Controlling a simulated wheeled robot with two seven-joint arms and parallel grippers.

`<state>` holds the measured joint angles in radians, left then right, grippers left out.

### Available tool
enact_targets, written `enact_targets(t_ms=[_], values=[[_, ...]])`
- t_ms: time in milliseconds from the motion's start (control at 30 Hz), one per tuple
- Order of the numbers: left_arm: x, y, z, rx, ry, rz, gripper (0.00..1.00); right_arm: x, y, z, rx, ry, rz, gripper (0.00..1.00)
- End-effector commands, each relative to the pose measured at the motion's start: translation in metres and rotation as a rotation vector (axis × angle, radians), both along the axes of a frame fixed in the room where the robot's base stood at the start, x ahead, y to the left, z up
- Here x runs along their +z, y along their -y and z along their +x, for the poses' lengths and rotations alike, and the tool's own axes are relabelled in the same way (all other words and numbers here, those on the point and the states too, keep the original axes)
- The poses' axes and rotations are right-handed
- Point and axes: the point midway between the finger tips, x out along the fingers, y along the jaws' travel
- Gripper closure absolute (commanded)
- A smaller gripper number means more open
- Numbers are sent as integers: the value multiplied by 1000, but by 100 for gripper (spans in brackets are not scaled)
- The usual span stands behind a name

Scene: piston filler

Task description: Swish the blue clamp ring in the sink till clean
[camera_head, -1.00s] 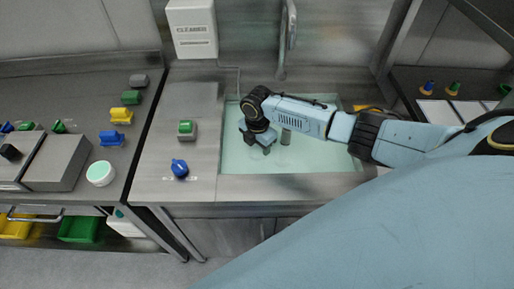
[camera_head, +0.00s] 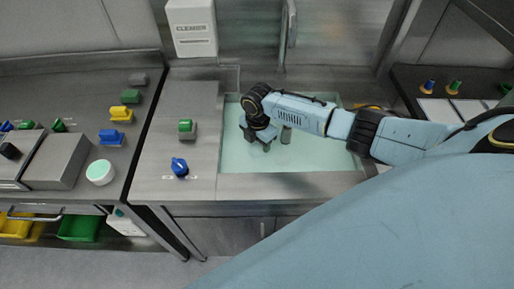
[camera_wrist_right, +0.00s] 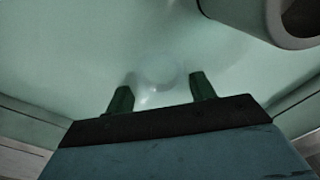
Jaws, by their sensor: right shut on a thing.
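My right gripper (camera_head: 266,148) reaches down into the sink (camera_head: 330,165), which holds pale green water. Its fingers (camera_wrist_right: 162,93) show in the right wrist view as two dark green stubs, apart, pointing toward the sink floor. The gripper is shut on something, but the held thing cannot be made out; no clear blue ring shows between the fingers. A faint pale round shape (camera_wrist_right: 158,70) lies beyond them. A blue piece (camera_head: 180,168) with a knob-like top stands on the counter left of the sink; I cannot tell if it is a clamp ring. My left gripper is not in view.
A grey cylinder (camera_head: 286,134) stands in the sink, right of the gripper. A tap (camera_head: 288,30) hangs over the back, beside a cleaner dispenser (camera_head: 191,28). A green-topped grey block (camera_head: 186,128) stands on the counter. Coloured parts and a white round tub (camera_head: 100,172) occupy the left bench.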

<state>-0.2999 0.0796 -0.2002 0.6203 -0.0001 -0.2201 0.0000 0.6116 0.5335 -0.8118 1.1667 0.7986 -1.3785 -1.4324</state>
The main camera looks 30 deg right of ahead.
Motion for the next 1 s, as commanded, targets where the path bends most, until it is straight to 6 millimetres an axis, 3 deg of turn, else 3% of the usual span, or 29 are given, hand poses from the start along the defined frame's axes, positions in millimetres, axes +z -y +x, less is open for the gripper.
enact_targets(t_ms=[1000], values=[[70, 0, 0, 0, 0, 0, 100, 70, 0, 0, 0, 1, 0, 70]])
